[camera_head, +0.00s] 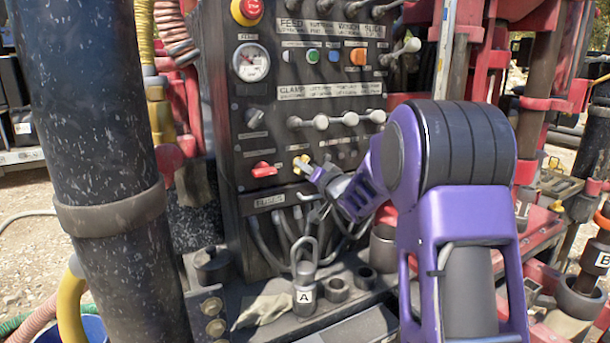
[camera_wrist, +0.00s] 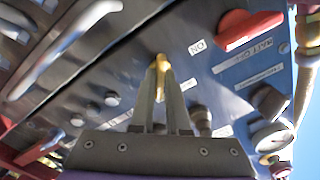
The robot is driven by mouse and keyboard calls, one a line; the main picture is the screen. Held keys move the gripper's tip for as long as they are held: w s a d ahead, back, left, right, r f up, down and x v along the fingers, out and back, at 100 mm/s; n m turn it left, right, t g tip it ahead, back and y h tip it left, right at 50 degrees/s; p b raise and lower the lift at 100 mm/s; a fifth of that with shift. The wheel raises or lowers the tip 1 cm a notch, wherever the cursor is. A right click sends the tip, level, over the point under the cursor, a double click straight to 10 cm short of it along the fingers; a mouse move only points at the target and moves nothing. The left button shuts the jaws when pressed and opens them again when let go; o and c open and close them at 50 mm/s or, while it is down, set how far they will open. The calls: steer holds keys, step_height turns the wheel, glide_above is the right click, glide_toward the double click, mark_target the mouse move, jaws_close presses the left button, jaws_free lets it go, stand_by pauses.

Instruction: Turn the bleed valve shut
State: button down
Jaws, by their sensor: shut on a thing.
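The bleed valve appears to be the small brass-yellow handle (camera_head: 300,161) low on the dark control panel, right of a red switch. My gripper (camera_head: 307,169) reaches it from the right, with its fingertips at the handle. In the wrist view, my gripper's two long fingers (camera_wrist: 163,75) are close together on the brass handle (camera_wrist: 161,60).
The red switch (camera_head: 264,170) sits close left of the handle; it also shows in the wrist view (camera_wrist: 248,27). A row of levers (camera_head: 321,122) is above. Hoses (camera_head: 266,240) hang below. A shackle tagged A (camera_head: 304,280) stands on the ledge. A black column (camera_head: 95,130) fills the left.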

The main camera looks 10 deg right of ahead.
steer(key=n+b, duration=0.1)
steer(key=n, duration=0.2)
steer(key=shift+n, duration=2.2)
steer(key=c, duration=0.9)
jaws_free()
steer(key=shift+s, duration=0.1)
steer(key=v, duration=1.7)
steer(key=shift+s+d, duration=0.1)
